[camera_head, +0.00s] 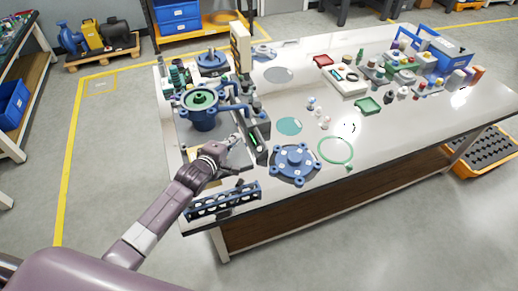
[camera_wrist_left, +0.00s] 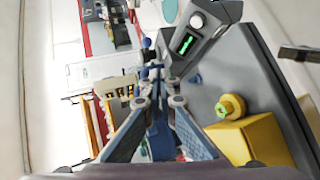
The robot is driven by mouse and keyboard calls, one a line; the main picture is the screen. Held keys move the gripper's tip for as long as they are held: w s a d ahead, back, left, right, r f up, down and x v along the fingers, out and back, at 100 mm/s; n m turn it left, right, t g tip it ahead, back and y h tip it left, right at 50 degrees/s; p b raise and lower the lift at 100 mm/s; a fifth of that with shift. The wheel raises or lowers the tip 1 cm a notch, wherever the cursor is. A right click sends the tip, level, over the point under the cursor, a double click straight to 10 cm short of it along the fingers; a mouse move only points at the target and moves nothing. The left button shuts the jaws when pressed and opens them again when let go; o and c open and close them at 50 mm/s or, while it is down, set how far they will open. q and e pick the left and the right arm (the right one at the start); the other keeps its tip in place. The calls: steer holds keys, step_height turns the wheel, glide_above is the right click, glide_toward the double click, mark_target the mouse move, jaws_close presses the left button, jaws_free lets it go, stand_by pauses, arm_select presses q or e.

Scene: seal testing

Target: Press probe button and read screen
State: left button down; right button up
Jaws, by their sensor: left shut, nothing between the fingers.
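A grey handheld device (camera_wrist_left: 207,42) with a small lit green screen (camera_wrist_left: 187,43) and a round pale knob or button (camera_wrist_left: 197,20) shows at the top of the left wrist view. In the head view the dark device (camera_head: 256,142) stands near the blue flanged part, its screen a green strip. My left gripper (camera_head: 236,139) is shut and empty, just left of this device in the head view. In the left wrist view its fingertips (camera_wrist_left: 159,76) meet below and left of the screen, apart from the knob. The screen's reading is too small to make out. My right gripper is out of view.
A blue flanged cover (camera_head: 295,160), a green ring (camera_head: 336,150) and a blue pump-like housing (camera_head: 204,119) stand around the gripper on the white table (camera_head: 400,130). A dark slotted rack (camera_head: 222,203) lies at the front edge. A yellow block (camera_wrist_left: 250,138) with a green-yellow knob sits lower right in the wrist view.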

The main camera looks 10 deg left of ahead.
mark_target(259, 149)
arm_select(q)
steer(key=w+d+f+b, duration=0.1)
steer(key=f+b, duration=0.1)
steer(key=d+f+b, duration=0.1)
steer(key=b, duration=0.2)
steer(key=w+d+f+b, duration=0.1)
steer(key=d+f+b, duration=0.1)
steer(key=shift+w+f, duration=0.3)
steer(key=shift+w+d+f+b, duration=0.35)
steer(key=shift+d+f+b, duration=0.15)
steer(key=shift+b, duration=0.25)
stand_by(0.8)
steer(key=shift+w+d+f, duration=0.15)
steer(key=shift+d+f, duration=0.05)
steer(key=shift+f, duration=0.05)
